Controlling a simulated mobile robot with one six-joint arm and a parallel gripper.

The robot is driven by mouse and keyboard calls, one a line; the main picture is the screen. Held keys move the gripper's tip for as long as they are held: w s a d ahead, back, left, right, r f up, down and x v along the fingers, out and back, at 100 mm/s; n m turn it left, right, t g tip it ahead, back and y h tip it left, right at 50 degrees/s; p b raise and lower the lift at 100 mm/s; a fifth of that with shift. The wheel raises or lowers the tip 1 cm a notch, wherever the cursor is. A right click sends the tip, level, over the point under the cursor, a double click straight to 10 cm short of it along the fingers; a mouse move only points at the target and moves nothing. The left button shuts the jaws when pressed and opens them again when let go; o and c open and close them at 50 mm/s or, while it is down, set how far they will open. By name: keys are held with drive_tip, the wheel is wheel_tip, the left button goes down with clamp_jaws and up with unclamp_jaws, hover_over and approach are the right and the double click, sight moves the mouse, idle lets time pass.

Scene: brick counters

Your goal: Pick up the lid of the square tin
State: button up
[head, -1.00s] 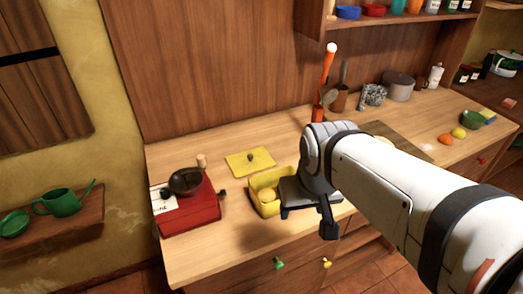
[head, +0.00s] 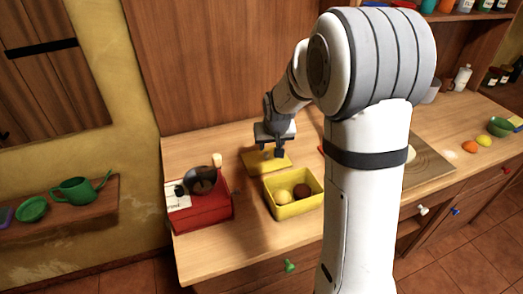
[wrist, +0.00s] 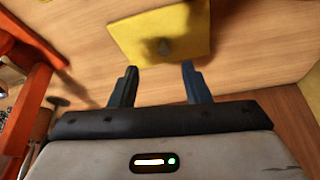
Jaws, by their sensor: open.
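The square tin (head: 291,209) is yellow and stands without its lid on the counter, with a pale yellow round thing and a dark brown round thing inside. Its lid (head: 253,162) is a flat yellow square lying on the counter just behind the tin. In the wrist view the lid (wrist: 190,38) lies ahead of the fingers, with its small dark knob (wrist: 164,47) in line with the gap between them. My gripper (head: 267,152) is open and empty above the lid; its fingers (wrist: 159,80) also show in the wrist view. The gripper partly hides the lid and knob in the head view.
A red box (head: 203,210) with a dark round bowl-like part stands left of the tin. The wooden back panel (head: 195,70) rises behind the lid. An orange-red object (wrist: 30,100) is at the left of the wrist view. The counter around the lid is mostly clear.

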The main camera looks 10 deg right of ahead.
sight(266, 153)
drive_tip(key=shift+w+a+r+p+x, duration=0.1)
drive_tip(key=shift+w+p+x, duration=0.2)
drive_tip(key=shift+x, duration=1.25)
drive_tip(key=shift+w+a+r+p+x, duration=0.1)
drive_tip(key=shift+p+x, duration=0.3)
drive_tip(key=shift+x, duration=1.1)
drive_tip(key=shift+w+a+r+p+x, duration=0.1)
drive_tip(key=shift+w+p+x, duration=0.2)
drive_tip(key=shift+x, duration=1.25)
clamp_jaws()
